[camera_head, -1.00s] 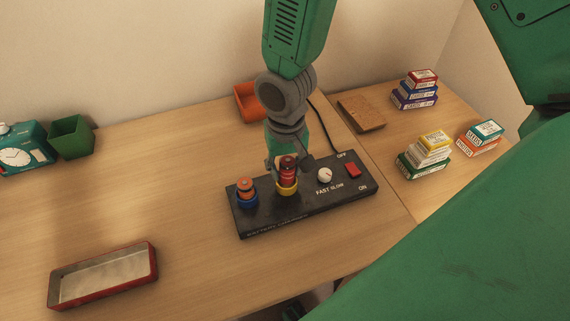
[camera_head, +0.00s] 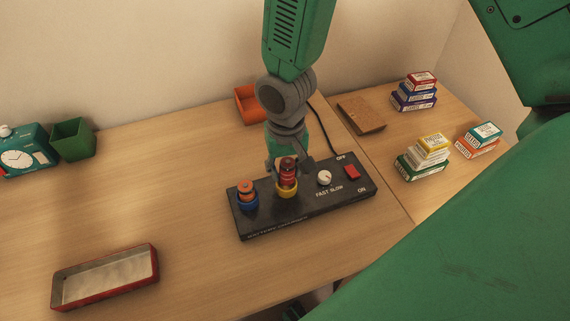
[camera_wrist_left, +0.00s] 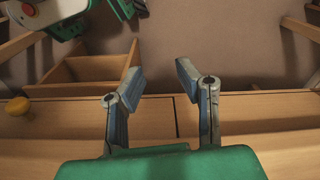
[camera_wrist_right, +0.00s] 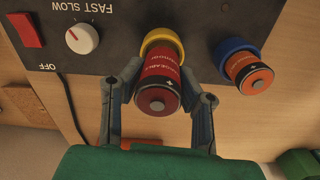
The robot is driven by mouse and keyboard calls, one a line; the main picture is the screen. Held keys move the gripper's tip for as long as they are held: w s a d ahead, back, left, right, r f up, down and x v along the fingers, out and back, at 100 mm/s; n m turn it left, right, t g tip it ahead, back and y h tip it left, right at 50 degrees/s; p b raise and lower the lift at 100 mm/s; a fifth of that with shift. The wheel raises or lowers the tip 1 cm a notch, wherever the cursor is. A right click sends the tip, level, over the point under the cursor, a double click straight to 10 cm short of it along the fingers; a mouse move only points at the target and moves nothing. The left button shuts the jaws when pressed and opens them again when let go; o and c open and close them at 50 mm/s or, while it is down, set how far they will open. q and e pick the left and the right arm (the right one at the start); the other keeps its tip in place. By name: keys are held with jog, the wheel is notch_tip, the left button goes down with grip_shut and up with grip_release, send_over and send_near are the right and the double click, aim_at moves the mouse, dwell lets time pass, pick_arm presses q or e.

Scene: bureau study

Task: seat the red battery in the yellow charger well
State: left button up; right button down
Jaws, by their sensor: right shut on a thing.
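The black charger (camera_head: 300,207) lies on the desk with a yellow well (camera_head: 287,192) and a blue well (camera_head: 247,203). The red battery (camera_head: 288,171) stands upright at the yellow well, its lower end inside or against the ring. My right gripper (camera_head: 286,165) is shut on the red battery from behind. In the right wrist view the red battery (camera_wrist_right: 158,85) is between the fingers, and its far end meets the yellow ring (camera_wrist_right: 163,42). How deep it sits cannot be told. An orange battery (camera_head: 246,187) stands in the blue well. My left gripper (camera_wrist_left: 160,90) is open and empty.
The charger has a white knob (camera_head: 324,177) and a red switch (camera_head: 352,172). A red-rimmed tray (camera_head: 106,278) lies front left. A green bin (camera_head: 73,139), a clock (camera_head: 22,153) and an orange bin (camera_head: 249,104) stand behind. Stacked boxes (camera_head: 423,153) stand at right.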

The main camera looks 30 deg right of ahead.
aim_at(286, 160)
jog(key=shift+f+b, duration=0.35)
jog(key=shift+f, duration=0.45)
dwell(0.5)
jog(key=c, duration=1.5)
grip_release()
jog(key=shift+o, duration=0.2)
jog(key=shift+r, duration=0.15)
notch_tip(286, 160, up, 11)
jog(key=p, duration=1.1)
